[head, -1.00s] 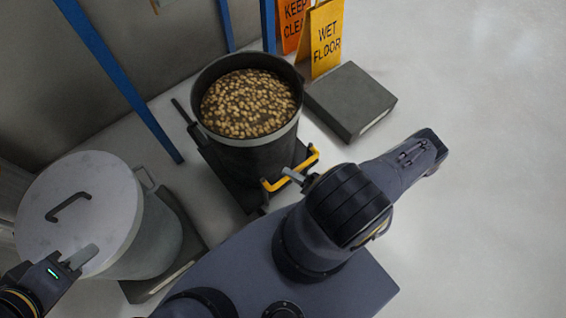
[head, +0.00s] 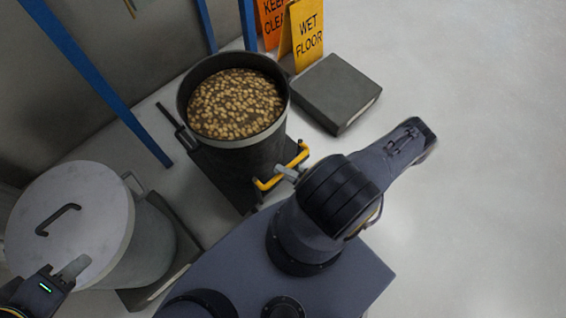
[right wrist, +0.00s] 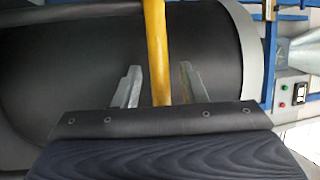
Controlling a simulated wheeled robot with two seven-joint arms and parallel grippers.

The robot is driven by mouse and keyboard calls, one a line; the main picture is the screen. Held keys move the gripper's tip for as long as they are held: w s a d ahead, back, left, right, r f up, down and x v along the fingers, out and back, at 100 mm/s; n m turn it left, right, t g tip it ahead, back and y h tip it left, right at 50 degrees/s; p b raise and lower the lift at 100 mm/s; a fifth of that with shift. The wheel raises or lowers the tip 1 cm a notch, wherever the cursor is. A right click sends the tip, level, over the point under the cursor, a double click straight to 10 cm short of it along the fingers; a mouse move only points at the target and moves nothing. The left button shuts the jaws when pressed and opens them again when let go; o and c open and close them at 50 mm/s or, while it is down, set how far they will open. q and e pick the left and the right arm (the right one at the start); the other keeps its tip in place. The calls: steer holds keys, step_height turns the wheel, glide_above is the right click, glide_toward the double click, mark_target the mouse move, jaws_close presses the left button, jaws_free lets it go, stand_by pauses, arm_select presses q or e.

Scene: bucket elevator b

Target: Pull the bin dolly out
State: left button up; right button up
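The bin dolly (head: 222,178) is a low dark platform with a yellow handle (head: 264,184) on its near right side. A black bin (head: 238,152) full of brownish-yellow lumps stands upright on it. My right gripper (head: 287,172) is at the handle. In the right wrist view its fingers (right wrist: 158,87) stand apart, one on each side of the yellow handle bar (right wrist: 157,45), with gaps on both sides. My left gripper (head: 72,268) is at lower left, in front of a grey lidded drum; the gap between its fingers cannot be made out.
The lidded drum (head: 150,245) stands left of the dolly on a dark base. A dark grey block (head: 336,92) and a yellow wet-floor sign (head: 308,35) stand behind right. Blue posts (head: 100,85) and a wall are behind. The floor (head: 470,200) to the right is clear.

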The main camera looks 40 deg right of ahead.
steer(key=v, duration=0.7)
steer(key=shift+s+d, duration=0.15)
steer(key=shift+s, duration=0.2)
steer(key=shift+f, duration=0.1)
